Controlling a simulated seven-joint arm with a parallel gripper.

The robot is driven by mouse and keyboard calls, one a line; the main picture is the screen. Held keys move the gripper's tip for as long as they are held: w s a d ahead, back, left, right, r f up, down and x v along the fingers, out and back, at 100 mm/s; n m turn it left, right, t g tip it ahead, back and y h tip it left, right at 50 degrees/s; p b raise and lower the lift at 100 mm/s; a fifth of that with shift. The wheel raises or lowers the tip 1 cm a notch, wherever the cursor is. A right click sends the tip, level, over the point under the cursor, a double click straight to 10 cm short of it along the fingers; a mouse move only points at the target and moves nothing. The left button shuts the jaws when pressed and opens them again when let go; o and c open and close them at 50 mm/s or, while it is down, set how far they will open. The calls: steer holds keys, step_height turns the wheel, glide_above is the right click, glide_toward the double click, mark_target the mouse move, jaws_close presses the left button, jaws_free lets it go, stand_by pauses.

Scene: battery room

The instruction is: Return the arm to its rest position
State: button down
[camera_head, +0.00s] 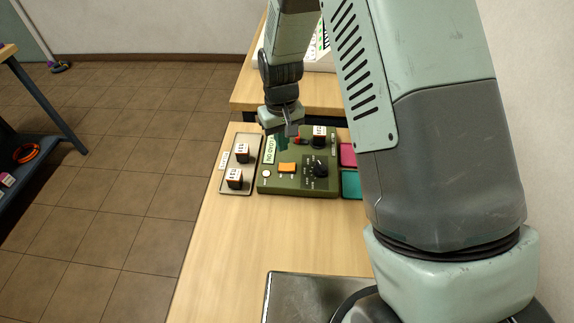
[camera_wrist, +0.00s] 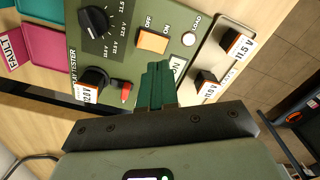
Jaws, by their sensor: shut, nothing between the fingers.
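The tester has an orange switch (camera_wrist: 153,40), a black dial (camera_wrist: 95,20) and a white load button (camera_wrist: 189,39).
A dark metal plate (camera_head: 300,297) is at the near end. Open tiled floor lies left.

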steer(key=shift+r, duration=0.1)
stand_by(0.3)
steer(key=s+d+r+m+t, duration=0.1)
steer(key=s+d+r, duration=0.15)
steer(key=r, duration=0.55)
steer(key=s+d+r+m+t, duration=0.15)
steer(key=d+r, duration=0.25)
steer(key=r, duration=0.4)
steer(key=s+d+r, duration=0.3)
steer(key=r, duration=0.5)
steer(key=s+d+r+m+t, duration=0.1)
steer(key=s+d+r, duration=0.2)
steer(key=s, duration=0.5)
steer(key=s+d+r+m+t, duration=0.2)
steer(key=s+d+r, duration=0.2)
steer(key=s, duration=0.4)
steer(key=shift+s+d+r, duration=0.2)
steer(key=shift+r, duration=0.3)
